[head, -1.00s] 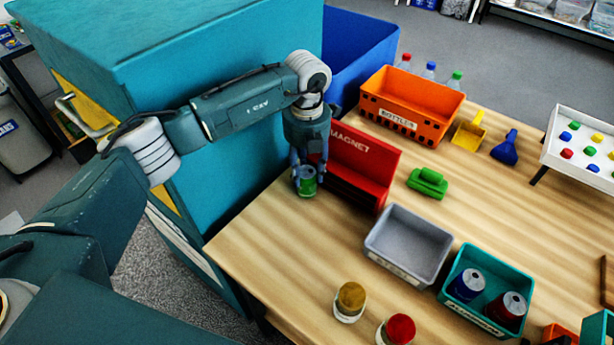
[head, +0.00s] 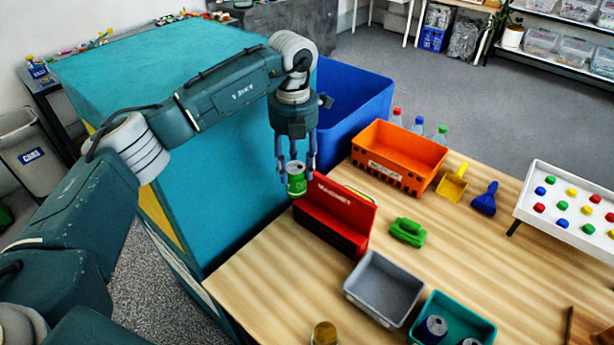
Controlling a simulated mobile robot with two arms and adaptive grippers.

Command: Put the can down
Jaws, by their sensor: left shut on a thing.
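A green can (head: 296,182) with a pale top is held upright between the fingers of my left gripper (head: 295,172). The can is in the air near the left end of the red magnet holder (head: 338,215), close to the teal cabinet's side. My left gripper points down and is shut on the can. The wooden table (head: 262,268) lies below. A teal bin (head: 484,325) at the lower right holds cans, partly cut off by the picture's edge. My right gripper is not in view.
A grey bin (head: 384,289) is empty. A large blue bin (head: 352,108) stands behind. The table's left front is bare.

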